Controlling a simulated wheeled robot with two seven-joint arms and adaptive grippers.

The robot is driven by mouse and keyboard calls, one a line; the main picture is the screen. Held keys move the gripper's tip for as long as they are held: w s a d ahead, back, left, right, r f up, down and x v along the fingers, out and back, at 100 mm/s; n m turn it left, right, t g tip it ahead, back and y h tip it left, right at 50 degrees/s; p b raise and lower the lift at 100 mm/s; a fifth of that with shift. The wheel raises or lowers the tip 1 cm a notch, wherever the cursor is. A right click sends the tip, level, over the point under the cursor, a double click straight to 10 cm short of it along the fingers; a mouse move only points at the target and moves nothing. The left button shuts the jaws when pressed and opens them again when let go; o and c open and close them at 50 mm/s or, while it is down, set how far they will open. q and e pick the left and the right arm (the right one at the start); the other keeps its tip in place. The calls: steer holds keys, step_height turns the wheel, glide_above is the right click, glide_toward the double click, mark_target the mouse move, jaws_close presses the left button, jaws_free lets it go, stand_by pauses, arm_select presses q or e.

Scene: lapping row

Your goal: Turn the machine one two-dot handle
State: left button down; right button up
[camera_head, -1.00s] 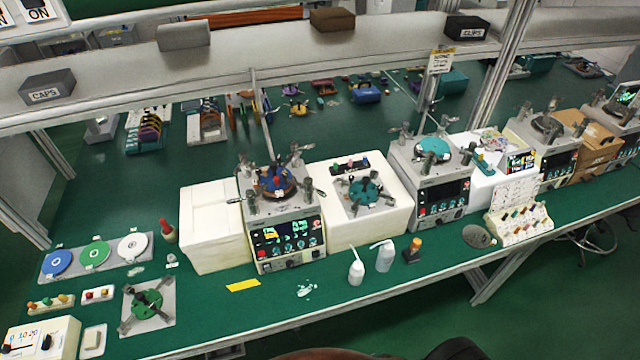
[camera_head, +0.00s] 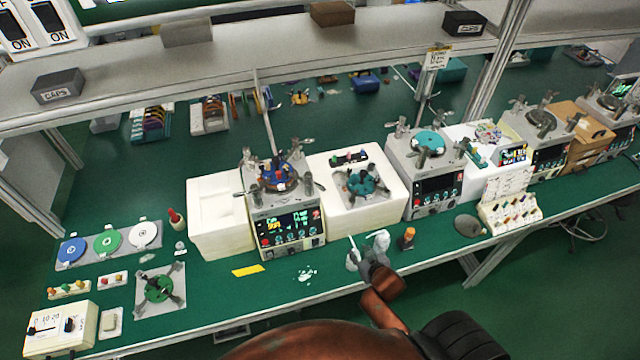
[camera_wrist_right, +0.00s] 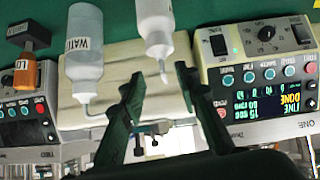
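Machine one (camera_head: 290,228) is a grey box with a lit panel, left of the middle in the head view. My left gripper is not in view.
Two white squeeze bottles, one labelled WATER (camera_wrist_right: 85,50) and one with a thin spout (camera_wrist_right: 155,30), are close to my right gripper. An orange-topped stamp-like object (camera_head: 407,238) stands beside them. A white block (camera_head: 395,200) with a teal fixture adjoins machine one.

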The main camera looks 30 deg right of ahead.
steer(key=w+d+r+t+y, duration=0.1)
steer(key=w+r+t, duration=0.4)
steer(key=w+r, duration=0.45)
steer(key=n+t+y+p, duration=0.2)
steer(key=n+t+y, duration=0.1)
steer(key=y, duration=0.4)
glide_toward(320, 185)
steer(key=w, duration=0.2)
steer(key=shift+w+a+f, duration=0.2)
steer(key=shift+w+a, duration=0.25)
steer(key=shift+a, duration=0.05)
steer(key=p+x, duration=0.1)
steer(key=x, duration=0.6)
steer(key=shift+w+f, duration=0.15)
steer(key=shift+c, duration=0.6)
jaws_close()
